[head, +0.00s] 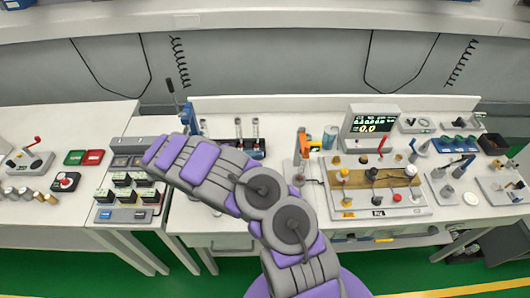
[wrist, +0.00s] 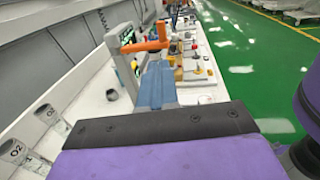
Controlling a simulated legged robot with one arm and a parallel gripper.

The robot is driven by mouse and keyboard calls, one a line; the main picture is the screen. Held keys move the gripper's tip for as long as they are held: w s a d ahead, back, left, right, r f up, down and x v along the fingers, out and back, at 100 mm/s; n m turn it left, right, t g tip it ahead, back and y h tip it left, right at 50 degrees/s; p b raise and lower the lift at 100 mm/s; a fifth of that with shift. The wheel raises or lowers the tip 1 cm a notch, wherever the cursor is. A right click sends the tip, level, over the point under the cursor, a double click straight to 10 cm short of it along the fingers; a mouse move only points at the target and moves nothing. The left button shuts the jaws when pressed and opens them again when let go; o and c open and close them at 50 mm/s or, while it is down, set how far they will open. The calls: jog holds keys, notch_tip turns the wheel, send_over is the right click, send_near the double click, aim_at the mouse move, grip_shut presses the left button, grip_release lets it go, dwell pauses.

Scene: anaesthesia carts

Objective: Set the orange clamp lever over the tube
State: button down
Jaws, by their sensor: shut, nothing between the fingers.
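The orange clamp lever (head: 314,145) stands at a grey post on the bench, left of the gas monitor. In the wrist view the lever (wrist: 145,46) lies roughly level across a grey upright frame (wrist: 115,57), ahead of my gripper. My gripper (wrist: 156,66) has blue fingers that are shut and empty. In the wrist picture their tips sit just below the lever; I cannot tell whether they touch it. I cannot make out the tube clearly at the clamp.
A clear bluish cup (head: 330,137) stands right of the clamp. The monitor (head: 371,125) and a wooden-topped board with valves (head: 378,185) are further right. Labelled cylinders (wrist: 46,113) are at the left of the wrist view. A black switch panel (head: 130,190) is left of my arm.

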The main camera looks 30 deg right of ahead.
send_near(304, 150)
jog(key=x, duration=0.5)
jog(key=shift+d+r, duration=0.15)
jog(key=shift+d, duration=0.05)
jog(key=shift+s+t+b, duration=0.15)
jog(key=shift+t+b, duration=0.15)
jog(key=shift+s+d+n+t+h, duration=0.55)
jog(key=shift+s+n+t, duration=0.2)
jog(key=shift+t, duration=0.35)
jog(key=shift+w+a, duration=0.25)
jog(key=shift+a, duration=0.35)
jog(key=p+v, duration=0.1)
jog(key=v, duration=1.1)
jog(key=shift+w, duration=0.3)
